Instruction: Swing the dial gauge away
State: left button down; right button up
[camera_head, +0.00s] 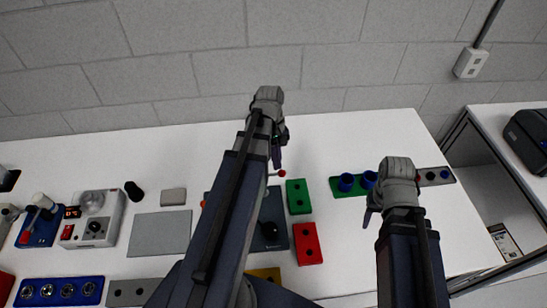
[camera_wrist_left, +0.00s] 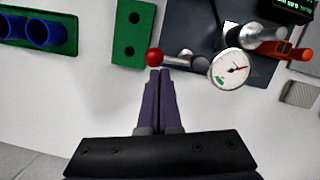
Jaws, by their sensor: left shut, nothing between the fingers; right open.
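In the head view the red ball (camera_head: 282,173) shows just below my left gripper (camera_head: 276,165), and my left arm hides most of the gauge. My right gripper (camera_head: 370,216) is open at the right, away from the gauge.
A dark plate (camera_head: 272,234) lies under the gauge. A green block (camera_head: 298,196) and a red block (camera_head: 307,243) stand beside it. A green holder with blue cups (camera_head: 347,183) is further right. A grey mat (camera_head: 160,233) and a device box (camera_head: 93,218) lie left.

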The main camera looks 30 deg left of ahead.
pick_arm(q)
jog(key=shift+s+d+m, duration=0.5)
jog(key=shift+s+d, duration=0.05)
jog(key=shift+d, duration=0.3)
jog(key=shift+s+d, duration=0.25)
jog(key=shift+d, duration=0.05)
jog(key=shift+w+r, duration=0.1)
jog(key=w+a+r+p, duration=0.2)
jog(key=w+r+p, duration=0.3)
jog(key=r+p, duration=0.5)
jog(key=shift+w+a+r, duration=0.2)
jog(key=shift+a, duration=0.2)
